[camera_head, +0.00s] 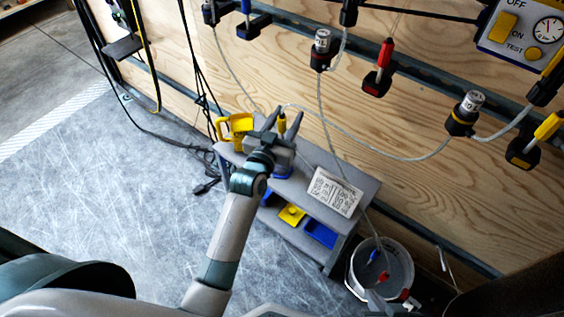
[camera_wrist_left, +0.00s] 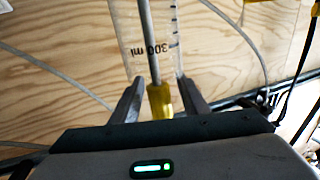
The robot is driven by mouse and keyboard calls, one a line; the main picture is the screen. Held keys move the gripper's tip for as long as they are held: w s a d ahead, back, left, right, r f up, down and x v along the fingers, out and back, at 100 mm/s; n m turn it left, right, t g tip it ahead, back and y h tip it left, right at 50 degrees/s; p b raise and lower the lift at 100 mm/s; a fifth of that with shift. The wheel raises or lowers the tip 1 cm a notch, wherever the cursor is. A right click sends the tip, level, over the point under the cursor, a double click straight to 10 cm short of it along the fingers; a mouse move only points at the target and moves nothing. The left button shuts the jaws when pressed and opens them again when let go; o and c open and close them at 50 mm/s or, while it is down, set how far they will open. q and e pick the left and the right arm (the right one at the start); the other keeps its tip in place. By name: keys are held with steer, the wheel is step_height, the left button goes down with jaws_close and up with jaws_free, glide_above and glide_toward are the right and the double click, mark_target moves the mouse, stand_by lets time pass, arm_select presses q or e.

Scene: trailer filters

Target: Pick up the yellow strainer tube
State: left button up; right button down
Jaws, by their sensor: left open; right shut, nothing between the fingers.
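The yellow strainer tube (camera_head: 282,123) stands at the back of the small grey bench in the head view. In the left wrist view its yellow part (camera_wrist_left: 160,99) sits between the fingers with a thin grey rod rising from it. A clear graduated cylinder (camera_wrist_left: 133,42) marked 300 ml shows behind the rod. My left gripper (camera_head: 283,118) is open, with a finger on either side of the yellow part and visible gaps. The tube's lower end is hidden by the gripper body. My right gripper is not clearly seen.
The grey bench (camera_head: 366,184) holds a yellow handled item (camera_head: 235,125) and a printed sheet (camera_head: 334,191). A white bucket (camera_head: 357,281) stands to the right. Hoses and fittings hang on the wooden wall (camera_head: 430,90). Floor at left is mostly clear.

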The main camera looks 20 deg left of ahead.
steer(key=shift+s+a, duration=0.1)
steer(key=shift+s, duration=0.4)
arm_select(q)
jaws_close()
arm_select(e)
steer(key=shift+w, duration=0.2)
arm_select(q)
steer(key=shift+r, duration=0.1)
